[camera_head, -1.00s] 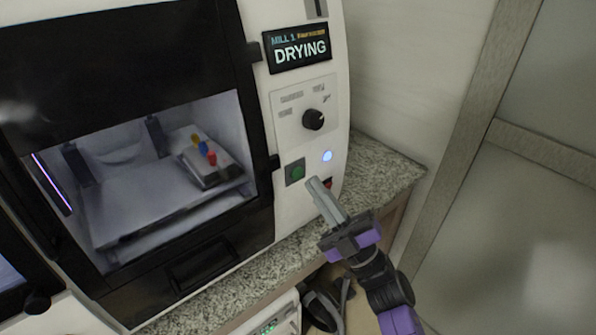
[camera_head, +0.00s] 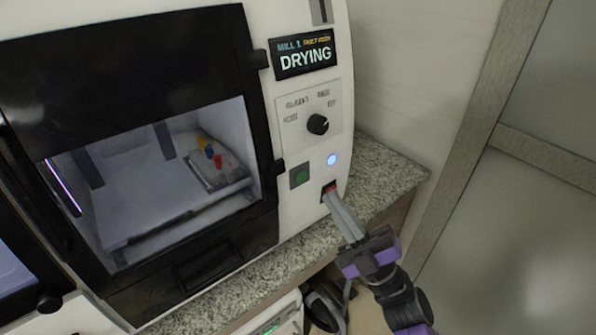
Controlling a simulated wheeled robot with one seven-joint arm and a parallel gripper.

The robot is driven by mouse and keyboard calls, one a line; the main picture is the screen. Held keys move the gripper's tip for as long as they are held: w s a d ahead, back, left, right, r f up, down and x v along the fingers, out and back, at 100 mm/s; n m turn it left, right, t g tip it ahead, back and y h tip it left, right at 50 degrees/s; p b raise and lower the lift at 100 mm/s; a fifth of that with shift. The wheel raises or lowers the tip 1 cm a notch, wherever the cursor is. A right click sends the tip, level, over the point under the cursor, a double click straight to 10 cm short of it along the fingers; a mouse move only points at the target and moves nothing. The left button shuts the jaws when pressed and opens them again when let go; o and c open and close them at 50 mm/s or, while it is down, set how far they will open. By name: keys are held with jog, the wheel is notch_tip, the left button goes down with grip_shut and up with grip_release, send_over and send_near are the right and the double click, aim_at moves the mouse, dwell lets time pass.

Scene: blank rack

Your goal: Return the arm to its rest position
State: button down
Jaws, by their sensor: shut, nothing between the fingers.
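My gripper (camera_head: 332,198) is shut and empty. Its fingertips are right in front of the red button (camera_head: 328,187) low on the mill's control panel; I cannot tell whether they touch it. My purple and black wrist (camera_head: 370,253) reaches up from the lower right. The mill (camera_head: 305,214) is a white machine with a black front, and its screen (camera_head: 305,56) reads "DRYING".
A green button (camera_head: 299,175), a lit white-blue button (camera_head: 332,160) and a black knob (camera_head: 318,124) are on the panel. Behind the window are several coloured pieces (camera_head: 209,150). The mill stands on a speckled counter (camera_head: 385,167). A wall and door frame (camera_head: 478,140) are at right.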

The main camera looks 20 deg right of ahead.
jog(key=s+d+m+t+h, duration=0.2)
jog(key=s+d+m+h, duration=0.25)
jog(key=m+h, duration=0.65)
jog(key=s+a+f+m+g+p, duration=0.1)
jog(key=s+f+m+g, duration=0.1)
jog(key=s, duration=0.7)
jog(key=s+a+f+m+g+h+p, duration=0.1)
jog(key=s+f+g, duration=0.3)
jog(key=s, duration=0.6)
jog(key=s+a+f+m+g+p, duration=0.1)
jog(key=s+a+f+m+g, duration=0.2)
jog(key=s, duration=0.6)
jog(key=shift+s+a+m+g+h, duration=0.2)
jog(key=shift+m+g+h, duration=0.2)
jog(key=shift+m+g, duration=0.15)
jog(key=shift+w, duration=0.1)
